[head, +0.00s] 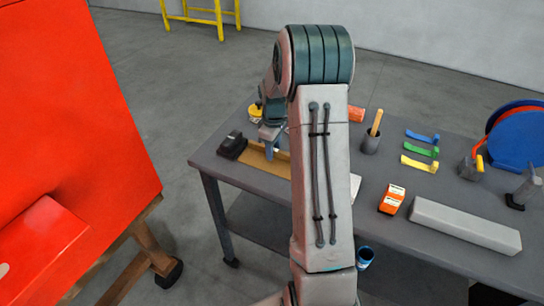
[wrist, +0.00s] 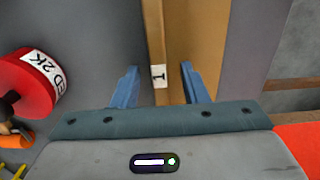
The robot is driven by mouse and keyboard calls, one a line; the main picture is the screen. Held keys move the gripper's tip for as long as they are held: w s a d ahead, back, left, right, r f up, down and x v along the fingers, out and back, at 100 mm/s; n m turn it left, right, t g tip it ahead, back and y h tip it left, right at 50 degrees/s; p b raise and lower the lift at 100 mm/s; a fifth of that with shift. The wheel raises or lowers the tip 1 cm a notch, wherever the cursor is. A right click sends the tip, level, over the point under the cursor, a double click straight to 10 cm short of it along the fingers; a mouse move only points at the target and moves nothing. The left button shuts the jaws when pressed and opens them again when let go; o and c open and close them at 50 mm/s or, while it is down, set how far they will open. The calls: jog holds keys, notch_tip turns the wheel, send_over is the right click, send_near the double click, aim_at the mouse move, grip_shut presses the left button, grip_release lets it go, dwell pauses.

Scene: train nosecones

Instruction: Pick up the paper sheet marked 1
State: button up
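In the wrist view, a brown sheet (wrist: 193,38) with a small white label reading 1 (wrist: 158,76) lies below my gripper. My gripper (wrist: 160,80) has its two blue fingers wide apart, one on each side of the label, with nothing visibly clamped. In the head view, my gripper (head: 269,148) points down over the left end of the table, above the brown sheet (head: 255,159). My arm hides part of the sheet there. I cannot tell the exact gap between the fingertips and the sheet.
The grey table (head: 335,222) also holds a black object (head: 232,145), a cup (head: 371,143), colored strips (head: 420,164), an orange box (head: 392,198) and a long grey bar (head: 464,226). A red labeled roll (wrist: 30,83) is left of my gripper. A large red body (head: 75,105) stands left.

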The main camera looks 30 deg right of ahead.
grip_shut()
jog(key=shift+r, duration=0.2)
